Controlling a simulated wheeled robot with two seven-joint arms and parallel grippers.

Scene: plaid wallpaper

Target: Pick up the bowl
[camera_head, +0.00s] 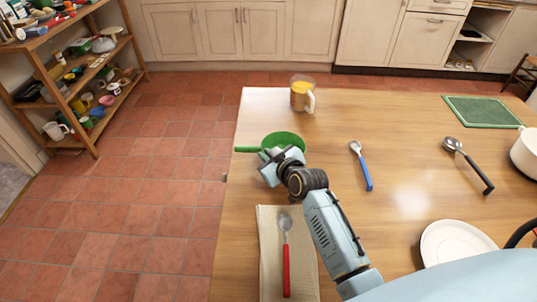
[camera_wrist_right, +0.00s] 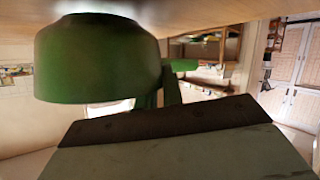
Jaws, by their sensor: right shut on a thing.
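The green bowl (camera_head: 287,137) is near the left edge of the wooden table, with a green bar like a handle (camera_head: 246,149) sticking out to its left. My right gripper (camera_head: 270,157) is at the bowl's near side, shut on it, and hides part of its near wall. In the right wrist view the bowl (camera_wrist_right: 97,62) fills the upper left, close to the dark edge of my gripper. I cannot tell whether the bowl touches the table. My left gripper is not in view.
A mug with yellow contents (camera_head: 301,93) stands behind the bowl. A blue-handled spoon (camera_head: 363,168) lies to the right. A red-handled spoon (camera_head: 286,262) lies on a beige cloth (camera_head: 268,226) in front. A white plate (camera_head: 454,242) is at front right. The table's middle is mostly clear.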

